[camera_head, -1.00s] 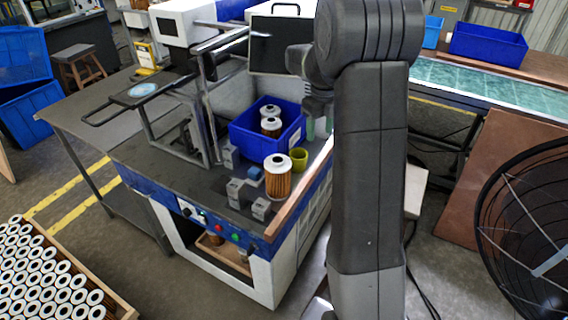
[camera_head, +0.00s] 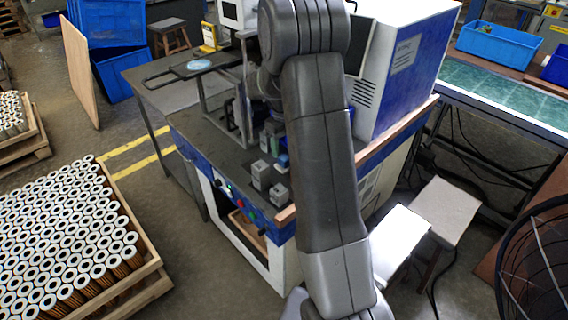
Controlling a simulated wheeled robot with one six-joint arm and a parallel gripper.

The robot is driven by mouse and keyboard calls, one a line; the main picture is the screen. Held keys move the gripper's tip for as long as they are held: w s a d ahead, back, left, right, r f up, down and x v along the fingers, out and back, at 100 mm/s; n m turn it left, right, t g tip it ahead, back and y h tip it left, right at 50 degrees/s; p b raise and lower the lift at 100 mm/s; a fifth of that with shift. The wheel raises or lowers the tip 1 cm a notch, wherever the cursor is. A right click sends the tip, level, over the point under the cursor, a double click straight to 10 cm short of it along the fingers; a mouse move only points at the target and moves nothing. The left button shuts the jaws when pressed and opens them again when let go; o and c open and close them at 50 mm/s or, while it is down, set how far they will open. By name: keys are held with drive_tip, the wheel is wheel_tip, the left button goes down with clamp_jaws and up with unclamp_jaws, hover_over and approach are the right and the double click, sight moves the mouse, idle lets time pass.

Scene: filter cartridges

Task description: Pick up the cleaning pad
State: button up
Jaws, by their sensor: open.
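A small blue piece, which looks like the cleaning pad (camera_head: 283,160), lies on the dark bench top among small grey blocks. It is partly hidden beside my arm. My gripper (camera_head: 277,127) hangs down just above and behind it, mostly covered by my own arm link. Its jaws are open, and I see nothing held in them. I cannot tell the exact gap between the fingertips and the pad.
Grey blocks (camera_head: 260,173) stand at the bench's front edge, close to the pad. A metal frame (camera_head: 240,105) rises to the left. A large white and blue machine (camera_head: 405,75) stands to the right. A crate of filter cartridges (camera_head: 150,262) is on the floor at left.

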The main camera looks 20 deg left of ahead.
sight(283, 165)
wheel_tip(283, 165, down, 6)
drive_tip(key=shift+r, duration=0.25)
drive_tip(key=shift+c, duration=0.2)
drive_tip(key=c, duration=1)
